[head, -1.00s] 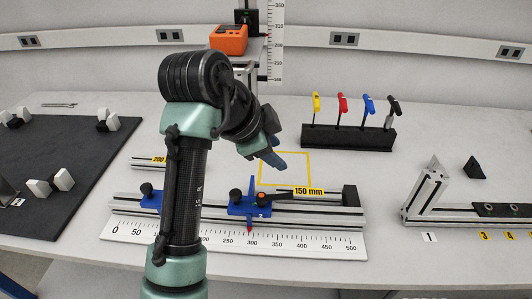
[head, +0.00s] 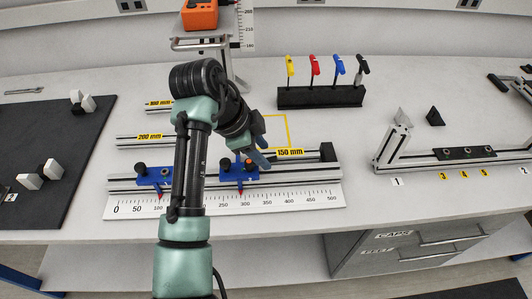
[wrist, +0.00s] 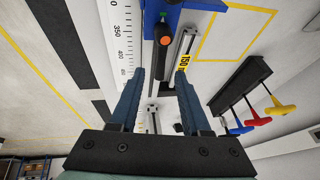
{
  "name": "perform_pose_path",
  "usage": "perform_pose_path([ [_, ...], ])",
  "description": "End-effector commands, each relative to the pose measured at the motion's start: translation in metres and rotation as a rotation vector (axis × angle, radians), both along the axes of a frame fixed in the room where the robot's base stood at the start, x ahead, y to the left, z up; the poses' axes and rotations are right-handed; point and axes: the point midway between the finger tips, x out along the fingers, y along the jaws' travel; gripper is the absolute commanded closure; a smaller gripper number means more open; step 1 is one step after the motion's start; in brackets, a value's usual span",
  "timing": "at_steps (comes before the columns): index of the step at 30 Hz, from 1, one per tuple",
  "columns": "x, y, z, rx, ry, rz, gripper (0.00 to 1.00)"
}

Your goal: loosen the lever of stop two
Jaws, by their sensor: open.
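Stop two (head: 232,175) is the right-hand blue block on the front rail, with a black knob on its left and a red pointer reaching down to the scale. Its lever (head: 249,162) has an orange hub and is partly hidden by my gripper (head: 263,160) in the head view. In the wrist view the blue stop (wrist: 205,4) is at the top edge, with the orange-capped lever hub (wrist: 164,41) below it. My gripper (wrist: 160,76) is open and empty. Its fingertips appear on either side of the rail, below the hub in the picture. I cannot tell whether they touch anything.
Another blue stop (head: 152,177) sits left on the rail, above the white scale (head: 290,202). Behind are a rack (head: 318,97) of coloured-handled tools and a yellow outline on the table. A slotted frame (head: 392,150) stands right.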

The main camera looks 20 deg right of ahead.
Motion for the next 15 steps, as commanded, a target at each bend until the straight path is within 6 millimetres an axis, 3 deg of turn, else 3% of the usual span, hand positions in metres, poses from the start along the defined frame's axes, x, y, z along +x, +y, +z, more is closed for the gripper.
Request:
perform_pose_path([
  [6, 0.002, -0.009, -0.021, 0.001, 0.001, 0.001, 0.53],
  [15, 0.002, -0.011, -0.025, 0.001, 0.000, 0.000, 0.53],
])
